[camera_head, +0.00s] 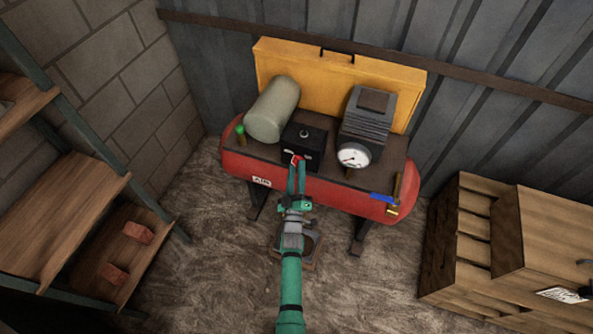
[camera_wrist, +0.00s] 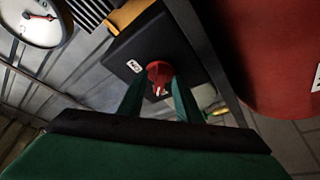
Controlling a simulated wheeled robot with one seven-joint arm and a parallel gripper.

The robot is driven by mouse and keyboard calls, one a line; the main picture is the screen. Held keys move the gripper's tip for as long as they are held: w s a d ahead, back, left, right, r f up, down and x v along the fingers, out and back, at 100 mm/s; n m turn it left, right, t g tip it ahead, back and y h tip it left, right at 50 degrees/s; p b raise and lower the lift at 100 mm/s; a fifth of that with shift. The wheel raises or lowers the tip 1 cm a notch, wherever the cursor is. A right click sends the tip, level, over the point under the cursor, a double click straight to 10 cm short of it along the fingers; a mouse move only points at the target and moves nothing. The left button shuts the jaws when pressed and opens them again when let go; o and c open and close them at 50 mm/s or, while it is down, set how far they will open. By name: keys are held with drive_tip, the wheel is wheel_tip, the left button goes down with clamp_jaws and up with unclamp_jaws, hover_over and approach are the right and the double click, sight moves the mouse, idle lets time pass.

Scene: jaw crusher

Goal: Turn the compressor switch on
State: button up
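The compressor switch is a red round knob (camera_wrist: 159,70) with a white mark, on the front of a black box (camera_head: 304,146) atop the red compressor tank (camera_head: 330,190). In the head view the knob (camera_head: 297,159) shows just beyond my fingertips. My gripper (camera_head: 297,166) reaches up to the box's front. In the wrist view my gripper (camera_wrist: 161,83) has its two green fingers apart, one on each side of the knob. The tips are close to the knob or touching it; I cannot tell whether they grip it. The tips' contact points are hidden.
A pressure gauge (camera_head: 353,156) and a ribbed motor (camera_head: 368,120) stand right of the box. A grey-green cylinder (camera_head: 272,109) lies to its left. A yellow case (camera_head: 285,65) stands behind. Wooden crates (camera_head: 475,240) are at right, shelves (camera_head: 70,205) at left.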

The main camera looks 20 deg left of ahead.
clamp_jaws()
